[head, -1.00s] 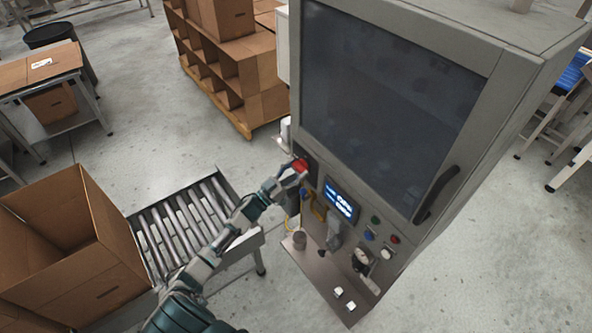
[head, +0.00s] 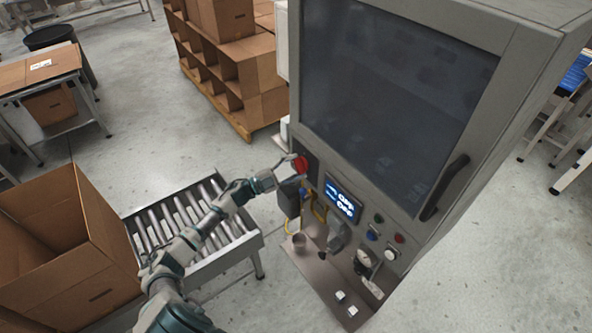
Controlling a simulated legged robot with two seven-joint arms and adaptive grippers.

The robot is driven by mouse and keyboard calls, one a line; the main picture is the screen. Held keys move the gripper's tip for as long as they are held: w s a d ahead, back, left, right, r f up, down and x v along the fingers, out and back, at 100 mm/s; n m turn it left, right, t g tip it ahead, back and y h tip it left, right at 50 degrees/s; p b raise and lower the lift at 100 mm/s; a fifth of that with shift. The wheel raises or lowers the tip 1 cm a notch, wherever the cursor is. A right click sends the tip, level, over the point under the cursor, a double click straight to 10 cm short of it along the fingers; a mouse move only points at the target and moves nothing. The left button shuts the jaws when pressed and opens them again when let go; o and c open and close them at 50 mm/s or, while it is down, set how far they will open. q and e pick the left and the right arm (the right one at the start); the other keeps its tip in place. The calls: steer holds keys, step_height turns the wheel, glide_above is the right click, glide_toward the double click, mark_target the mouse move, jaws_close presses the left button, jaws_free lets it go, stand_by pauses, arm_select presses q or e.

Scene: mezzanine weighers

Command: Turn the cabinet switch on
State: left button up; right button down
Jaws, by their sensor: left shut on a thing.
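The cabinet (head: 505,65) is tall and grey, with a dark window and a control panel below it. The red switch (head: 300,164) is on the left side of the panel, beside the lit display (head: 341,201). My left gripper (head: 291,168) is at the red switch and shut on it; its fingers hide part of the switch. Whether the switch is turned cannot be told.
A roller conveyor (head: 243,243) and an open cardboard box (head: 62,215) stand at the lower left. A shelf (head: 357,313) with small items juts out below the panel. Stacked boxes (head: 228,60) stand behind. The floor at the lower right is clear.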

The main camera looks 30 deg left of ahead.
arm_select(q)
steer(key=m+g, duration=0.1)
steer(key=m, duration=0.2)
steer(key=m+g, duration=0.2)
steer(key=m, duration=0.2)
steer(key=shift+f+b, duration=0.15)
steer(key=shift+b, duration=0.2)
steer(key=shift+f+m+g, duration=0.1)
steer(key=shift+m+g, duration=0.2)
steer(key=shift+m, duration=0.7)
steer(key=shift+s+d+f+y, duration=0.1)
steer(key=shift+y, duration=0.2)
steer(key=o, duration=1.2)
steer(key=shift+a+r, duration=0.2)
steer(key=v, duration=1.2)
steer(key=shift+f, duration=0.1)
steer(key=shift+f, duration=0.1)
